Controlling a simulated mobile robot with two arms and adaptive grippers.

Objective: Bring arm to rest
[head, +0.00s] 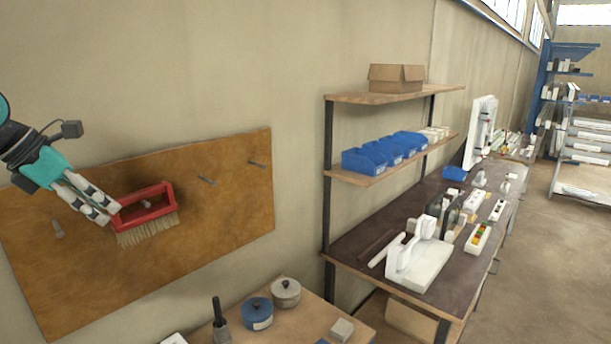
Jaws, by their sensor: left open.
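My left gripper (92,200) reaches in from the left, in front of a brown wooden wall board. Its two white fingers point down and to the right and are open. Their tips are at the left end of a red brush (150,205) with pale bristles pointing down. The brush is against the board, seemingly hung there. I cannot tell whether the fingers touch it. My right gripper is not in view.
The board (230,215) has several pegs. Below stands a table (305,300) with a blue lidded pot (257,313) and a grey lidded pot (286,291). A dark workbench (350,238) with a shelf of blue bins (365,160) is at right. Floor is clear at far right.

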